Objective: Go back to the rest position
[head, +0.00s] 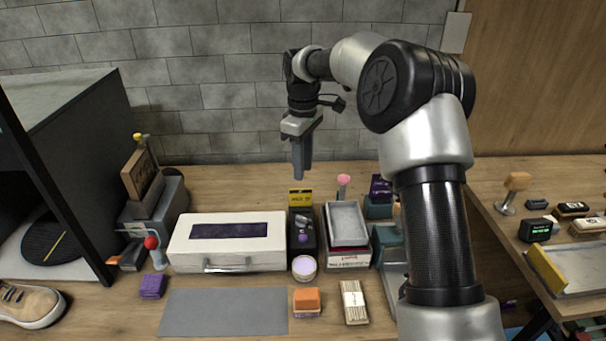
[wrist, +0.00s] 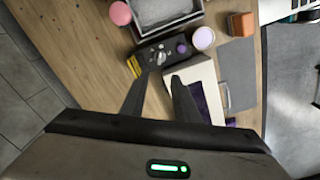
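My gripper (head: 299,160) hangs in the air above the back of the workbench, pointing down, in front of the grey brick wall. In the wrist view my gripper (wrist: 159,84) shows two dark fingers with a clear gap between them. Nothing is held between them. Below the gripper are a dark box with a yellow label (head: 301,236) and a white case (head: 228,241); both also show beyond the fingertips in the wrist view. The gripper touches neither. My arm rises from the right side of the bench and bends over toward the left.
A grey tray (head: 347,224), an orange-topped block (head: 306,302), a lilac-lidded jar (head: 304,267) and a grey mat (head: 224,312) lie on the bench. A tan sneaker (head: 29,304) is at the left edge beside a dark cabinet (head: 75,130). A second table with small items stands right.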

